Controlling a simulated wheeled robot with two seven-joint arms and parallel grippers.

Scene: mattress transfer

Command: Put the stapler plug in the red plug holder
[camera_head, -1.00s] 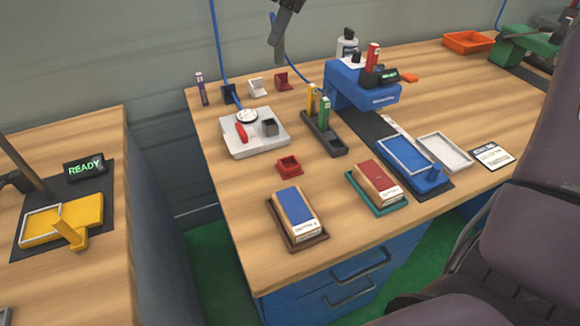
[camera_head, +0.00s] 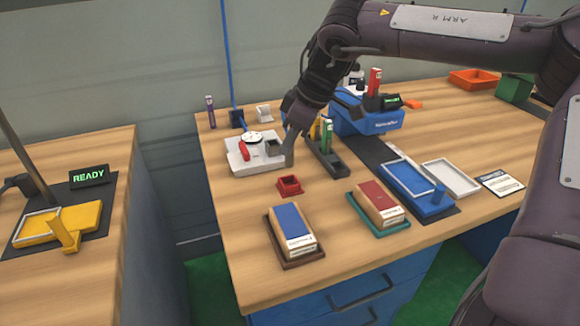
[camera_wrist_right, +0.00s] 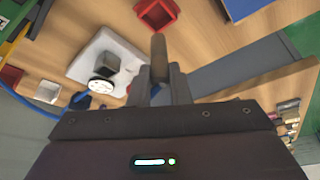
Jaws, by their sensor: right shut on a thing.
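My right gripper (camera_head: 290,150) comes down from the upper right, between the white device and the black pen stand. In the right wrist view the gripper (camera_wrist_right: 160,80) is shut on the stapler plug (camera_wrist_right: 158,48), a grey-brown rod that sticks out past the fingertips, with some blue between the fingers. The plug is apart from the red plug holder (camera_wrist_right: 10,78), which shows at the left edge of the right wrist view. In the head view my arm hides that holder. The blue stapler (camera_head: 368,118) stands behind my right wrist. My left gripper is out of view.
A white holder (camera_head: 264,113) and a navy holder (camera_head: 237,118) with a blue cable stand at the back edge. The white device (camera_head: 243,163) with a dial is near the gripper. A small red box (camera_head: 289,186) and pen stand (camera_head: 326,160) are close by.

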